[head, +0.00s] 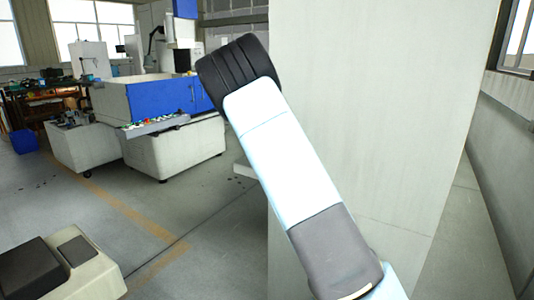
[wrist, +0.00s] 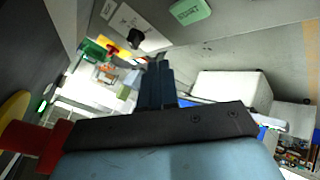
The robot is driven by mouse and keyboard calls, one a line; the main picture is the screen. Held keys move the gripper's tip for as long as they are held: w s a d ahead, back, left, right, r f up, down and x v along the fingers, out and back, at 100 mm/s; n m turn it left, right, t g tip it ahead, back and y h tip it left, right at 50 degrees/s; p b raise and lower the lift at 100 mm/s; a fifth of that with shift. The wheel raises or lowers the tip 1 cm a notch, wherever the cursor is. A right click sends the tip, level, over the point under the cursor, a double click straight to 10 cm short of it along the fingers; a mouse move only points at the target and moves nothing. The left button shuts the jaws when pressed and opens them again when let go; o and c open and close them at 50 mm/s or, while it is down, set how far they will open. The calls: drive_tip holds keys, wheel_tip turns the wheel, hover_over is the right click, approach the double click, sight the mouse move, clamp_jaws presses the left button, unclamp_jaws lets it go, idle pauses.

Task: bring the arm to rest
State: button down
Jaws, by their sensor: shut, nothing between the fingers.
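My arm stretches up and to the left across the middle of the head view, in front of a large pale panel. My gripper (wrist: 157,84) shows only in the wrist view, where its two dark fingers are together with nothing between them. In the head view the gripper is hidden. Beyond the fingers, the wrist view shows a grey surface with a green button marked RESET (wrist: 190,12), a black knob (wrist: 135,39) and a white label (wrist: 124,20). The fingers appear apart from these, though the exact gap cannot be told.
The tall pale panel (head: 393,110) stands close behind my arm. A blue and white machine (head: 160,98) stands further back left. A red part (wrist: 38,146) and a yellow part (wrist: 13,108) lie close at the left of the wrist view. Open floor (head: 205,215) lies left of the panel.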

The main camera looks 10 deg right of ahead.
idle(0.4)
drive_tip(key=shift+a, duration=0.5)
drive_tip(key=s+a+r+n+y, duration=0.1)
drive_tip(key=s+a+r+y, duration=0.3)
drive_tip(key=s+a+r, duration=0.6)
drive_tip(key=s+a+r+y, duration=0.4)
drive_tip(key=s+a+r, duration=0.2)
drive_tip(key=s+r, duration=0.8)
drive_tip(key=s+d+f+m+h, duration=0.1)
drive_tip(key=s+d+f, duration=0.4)
drive_tip(key=s, duration=0.7)
drive_tip(key=s+d+f+m+g+h, duration=0.1)
drive_tip(key=s+d+f, duration=0.5)
drive_tip(key=s, duration=0.6)
drive_tip(key=s+d+f+m+g+h, duration=0.1)
drive_tip(key=s+d+f, duration=0.4)
drive_tip(key=s, duration=0.7)
drive_tip(key=shift+d+f, duration=0.2)
drive_tip(key=shift+d, duration=0.9)
